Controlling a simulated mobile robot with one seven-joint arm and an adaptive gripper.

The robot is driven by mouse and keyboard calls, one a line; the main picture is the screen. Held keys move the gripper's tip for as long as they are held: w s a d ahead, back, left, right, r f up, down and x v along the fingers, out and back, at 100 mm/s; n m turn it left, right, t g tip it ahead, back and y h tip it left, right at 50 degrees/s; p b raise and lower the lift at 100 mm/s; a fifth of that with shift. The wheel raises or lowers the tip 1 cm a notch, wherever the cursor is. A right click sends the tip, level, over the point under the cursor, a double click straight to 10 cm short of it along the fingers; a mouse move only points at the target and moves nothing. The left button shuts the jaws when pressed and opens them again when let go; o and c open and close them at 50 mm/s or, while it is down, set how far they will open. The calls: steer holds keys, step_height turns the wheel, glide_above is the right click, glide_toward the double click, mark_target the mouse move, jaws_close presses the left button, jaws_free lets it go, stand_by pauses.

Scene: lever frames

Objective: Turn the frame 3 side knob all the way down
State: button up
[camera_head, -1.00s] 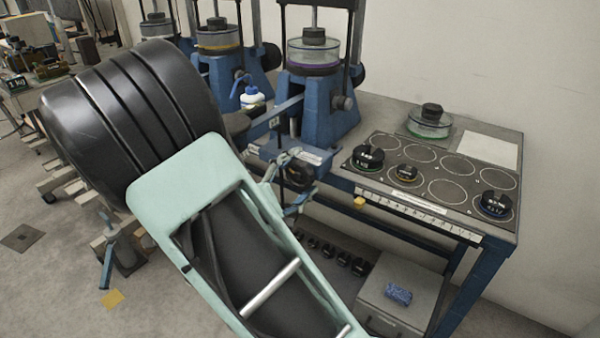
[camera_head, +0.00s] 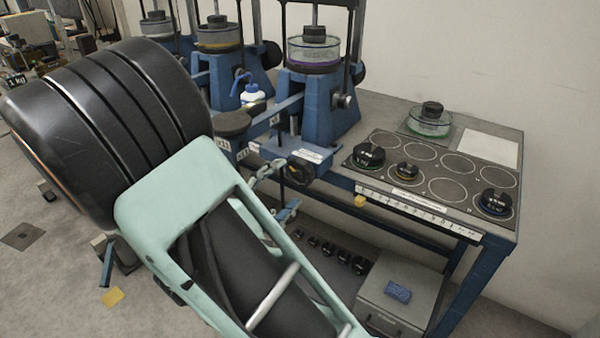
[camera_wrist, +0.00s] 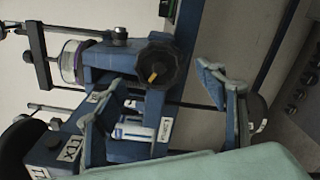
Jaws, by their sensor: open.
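In the head view the knob (camera_head: 302,170) sits on the front of a blue block under the nearest blue frame (camera_head: 330,112). A white label (camera_wrist: 165,129) beside it seems to read frame 3. My gripper (camera_wrist: 157,80) is open and empty, with one finger on each side of the knob in the wrist view. The fingers look apart from it. In the head view my gripper (camera_head: 277,190) is just left of the knob.
A blue-legged table (camera_head: 490,262) to the right carries weights and a glass dish (camera_head: 429,122). Below are a row of black weights and a grey box (camera_head: 390,300) with a blue sponge (camera_head: 398,291). A loading beam (camera_wrist: 70,150) lies near the left finger.

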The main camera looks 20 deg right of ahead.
mark_target(298, 175)
steer(key=shift+s+a+f+m+b, duration=0.2)
steer(key=shift+a+f+m+b, duration=0.1)
steer(key=shift+f+m+b, duration=0.3)
steer(key=m+b, duration=0.1)
steer(key=m, duration=0.1)
steer(key=s+a+m+b, duration=0.1)
steer(key=m, duration=0.1)
steer(key=a+r+m+b, duration=0.1)
steer(key=m, duration=0.1)
steer(key=shift+s+a, duration=0.15)
steer(key=shift+s, duration=0.2)
steer(key=p+x, duration=0.2)
steer(key=x, duration=0.7)
steer(key=shift+w+d+r, duration=0.15)
steer(key=shift+w+d, duration=0.05)
steer(key=shift+d, duration=0.1)
steer(key=shift+c, duration=0.2)
steer(key=shift+a, duration=0.15)
steer(key=c, duration=1.6)
